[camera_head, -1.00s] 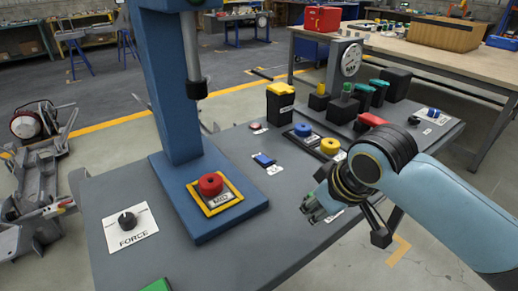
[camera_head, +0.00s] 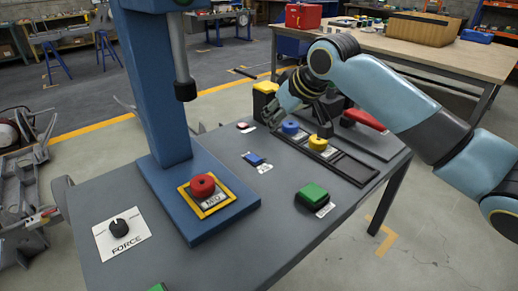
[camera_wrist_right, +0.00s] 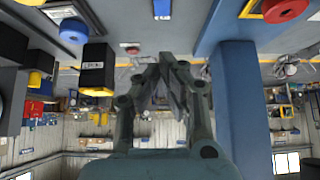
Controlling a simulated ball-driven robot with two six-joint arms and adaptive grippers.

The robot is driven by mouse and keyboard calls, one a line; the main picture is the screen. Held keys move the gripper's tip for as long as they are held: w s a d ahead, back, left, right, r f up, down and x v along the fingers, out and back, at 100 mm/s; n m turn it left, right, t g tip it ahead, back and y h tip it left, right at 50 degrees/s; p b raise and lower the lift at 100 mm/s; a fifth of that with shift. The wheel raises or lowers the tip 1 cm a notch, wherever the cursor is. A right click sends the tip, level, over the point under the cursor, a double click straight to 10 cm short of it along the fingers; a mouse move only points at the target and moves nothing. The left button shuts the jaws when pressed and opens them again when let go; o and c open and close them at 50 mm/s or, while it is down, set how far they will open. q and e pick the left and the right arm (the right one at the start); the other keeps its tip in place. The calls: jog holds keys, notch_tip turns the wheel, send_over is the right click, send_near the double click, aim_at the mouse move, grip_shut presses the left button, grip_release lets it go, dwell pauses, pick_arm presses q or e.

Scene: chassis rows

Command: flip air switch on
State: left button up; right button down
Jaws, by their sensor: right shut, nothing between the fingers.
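I cannot read which control is the air switch. A small blue switch (camera_head: 254,160) with a white label lies on the grey bench, right of the blue press base. My right gripper (camera_head: 284,106) is shut and empty, raised near the black box with a yellow top (camera_head: 265,96) and the blue round knob (camera_head: 290,128). In the right wrist view, the shut fingers (camera_wrist_right: 160,72) point between the black-and-yellow box (camera_wrist_right: 97,70) and the blue press column (camera_wrist_right: 238,95). Touching or apart cannot be told. My left gripper is not in view.
A blue press (camera_head: 155,80) carries a red button (camera_head: 202,186) on its base. A yellow knob (camera_head: 318,143), red handle (camera_head: 362,120), green button (camera_head: 314,194) and FORCE dial (camera_head: 120,228) are on the bench. Bare bench lies around the blue switch.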

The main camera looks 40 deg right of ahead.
jog(key=b, duration=0.1)
send_over(256, 158)
jog(key=f, duration=0.8)
jog(key=shift+s+d, duration=0.1)
jog(key=shift+s, duration=0.15)
jog(key=shift+s+f, duration=0.25)
jog(key=shift+f, duration=0.9)
jog(key=shift+s+f, duration=0.1)
jog(key=shift+f, duration=0.5)
jog(key=shift+s+f, duration=0.1)
jog(key=shift+f, duration=0.2)
jog(key=shift+w+r, duration=0.3)
jog(key=shift+w, duration=0.4)
